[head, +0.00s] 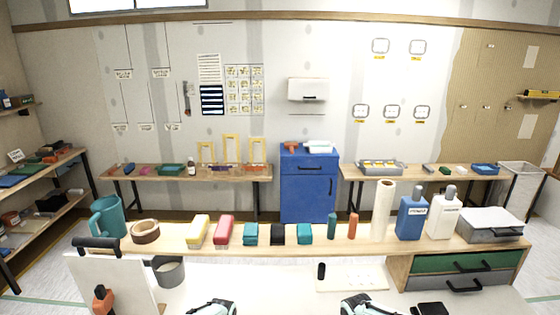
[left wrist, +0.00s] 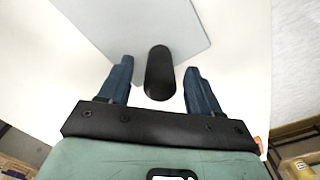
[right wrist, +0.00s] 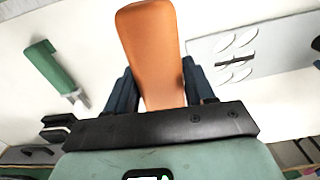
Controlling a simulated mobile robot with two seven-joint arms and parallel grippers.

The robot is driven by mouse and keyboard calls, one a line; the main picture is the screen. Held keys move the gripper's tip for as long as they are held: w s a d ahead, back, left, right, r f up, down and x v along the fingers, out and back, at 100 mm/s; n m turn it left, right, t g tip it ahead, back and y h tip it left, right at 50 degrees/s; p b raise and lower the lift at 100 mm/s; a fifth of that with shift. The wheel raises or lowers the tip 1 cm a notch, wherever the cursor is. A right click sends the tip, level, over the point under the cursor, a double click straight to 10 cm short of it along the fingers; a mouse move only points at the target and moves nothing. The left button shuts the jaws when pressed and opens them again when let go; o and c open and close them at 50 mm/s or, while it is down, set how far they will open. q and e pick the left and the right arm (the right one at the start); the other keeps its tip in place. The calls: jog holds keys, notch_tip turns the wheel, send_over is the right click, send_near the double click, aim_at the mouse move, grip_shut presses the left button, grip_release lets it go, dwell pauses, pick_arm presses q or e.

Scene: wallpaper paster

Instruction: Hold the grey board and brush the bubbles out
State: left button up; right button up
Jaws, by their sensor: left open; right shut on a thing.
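The grey board (head: 352,281) lies flat on the white table with its black handle (head: 321,271) at its left end and pale spots on top. The board also shows in the left wrist view (left wrist: 110,22), where my left gripper (left wrist: 159,68) is open, a finger on each side of the handle (left wrist: 160,72). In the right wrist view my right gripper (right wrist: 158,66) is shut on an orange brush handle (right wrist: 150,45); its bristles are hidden. The board (right wrist: 205,60) with white oval bubbles (right wrist: 235,40) shows beside it. In the head view only my wrists show, at the bottom edge.
A white panel (head: 125,275) with a black grip stands at the left, beside a grey bucket (head: 168,271). A wooden shelf (head: 280,243) with bottles, rolls and blocks runs behind. A green-handled tool (right wrist: 45,62) lies on the table in the right wrist view. The table around the board is mostly clear.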

pick_arm(q)
jog(key=shift+f, duration=0.15)
jog(key=shift+f, duration=0.8)
grip_shut()
dwell(0.5)
